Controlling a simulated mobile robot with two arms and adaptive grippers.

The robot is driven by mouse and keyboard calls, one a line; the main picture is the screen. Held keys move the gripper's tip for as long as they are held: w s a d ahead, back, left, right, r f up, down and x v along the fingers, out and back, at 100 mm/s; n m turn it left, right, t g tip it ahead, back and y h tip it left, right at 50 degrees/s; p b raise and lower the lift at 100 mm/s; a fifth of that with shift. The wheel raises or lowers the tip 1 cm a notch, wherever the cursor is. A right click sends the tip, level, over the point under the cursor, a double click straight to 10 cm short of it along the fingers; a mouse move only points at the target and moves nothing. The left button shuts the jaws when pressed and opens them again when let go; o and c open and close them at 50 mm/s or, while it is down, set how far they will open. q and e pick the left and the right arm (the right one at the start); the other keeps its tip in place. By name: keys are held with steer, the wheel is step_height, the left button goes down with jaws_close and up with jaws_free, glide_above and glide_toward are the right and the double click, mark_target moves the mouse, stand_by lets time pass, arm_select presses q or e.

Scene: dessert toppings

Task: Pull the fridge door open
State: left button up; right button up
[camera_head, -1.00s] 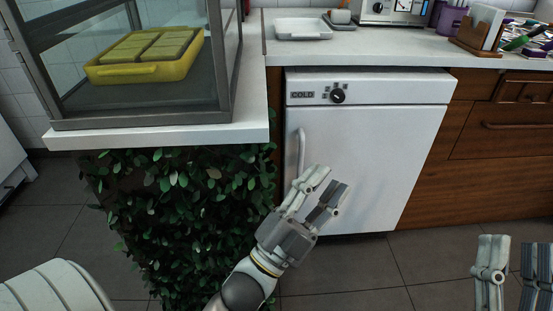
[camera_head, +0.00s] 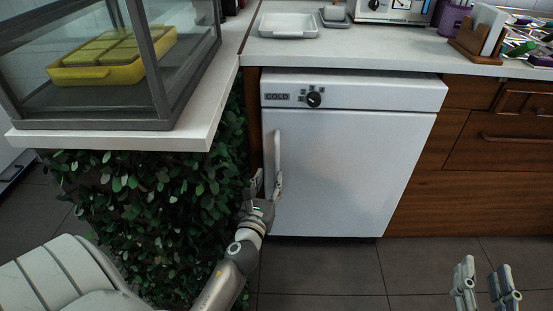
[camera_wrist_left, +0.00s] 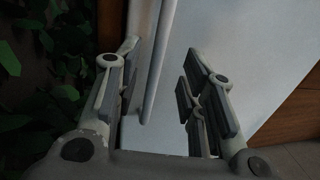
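The white fridge (camera_head: 345,175) stands under the counter with its door shut, a COLD label and a black dial on its top panel. Its upright handle (camera_head: 277,150) is on the door's left side. My left gripper (camera_head: 268,183) is at the handle's lower end. In the left wrist view its fingers (camera_wrist_left: 160,85) are apart, and the handle (camera_wrist_left: 158,65) stands between them, closer to the left finger. No grip on it shows. My right gripper (camera_head: 483,282) is open and empty at the lower right, away from the fridge.
A leafy hedge panel (camera_head: 150,210) borders my left arm, under a white ledge (camera_head: 120,138) with a glass case holding a yellow tray (camera_head: 62,76). Wooden drawers (camera_head: 500,140) stand right of the fridge. The floor (camera_head: 330,275) before the fridge is clear.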

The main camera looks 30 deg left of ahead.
mark_target(276, 162)
arm_select(q)
steer(key=x, duration=0.8)
steer(key=shift+w+b, duration=0.1)
steer(key=shift+b, duration=0.25)
steer(key=shift+w+a, duration=0.3)
steer(key=shift+w, duration=0.4)
arm_select(e)
steer(key=shift+s+a+r+t+y, duration=0.15)
steer(key=shift+r+t, duration=0.45)
steer(key=shift+r, duration=0.35)
steer(key=shift+a+r+t+y, duration=0.15)
steer(key=shift+r+t, duration=0.45)
steer(key=shift+r, duration=0.3)
arm_select(q)
jaws_close()
arm_select(e)
steer(key=shift+d, duration=0.1)
